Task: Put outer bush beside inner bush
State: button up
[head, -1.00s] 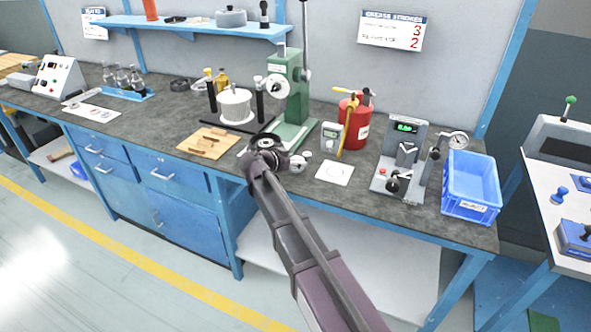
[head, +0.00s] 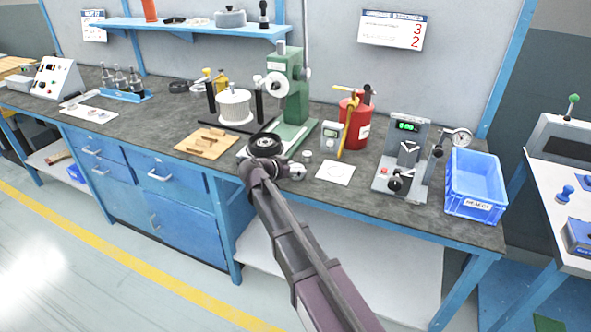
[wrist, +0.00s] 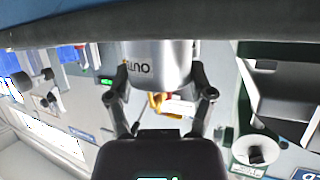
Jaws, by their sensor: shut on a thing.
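The outer bush, a silver cylinder with dark lettering starting "OUT" (wrist: 158,66), is between the two fingers of my gripper (wrist: 162,88) in the wrist view. The fingers are shut on it. Whether the held bush touches the bench cannot be told.
A white sheet with a circle (head: 335,171) lies to the right.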

jog(key=shift+f, duration=0.15)
jog(key=o, duration=1.3)
jog(key=shift+r, duration=0.25)
jog(key=shift+s+a+r, duration=0.15)
jog(key=shift+s+a, duration=0.05)
jog(key=p+v, duration=0.4)
jog(key=v, duration=0.7)
jog(key=shift+s+a+p, duration=0.1)
jog(key=shift+a+p, duration=0.05)
jog(key=shift+p, duration=0.25)
jog(key=shift+s, duration=0.1)
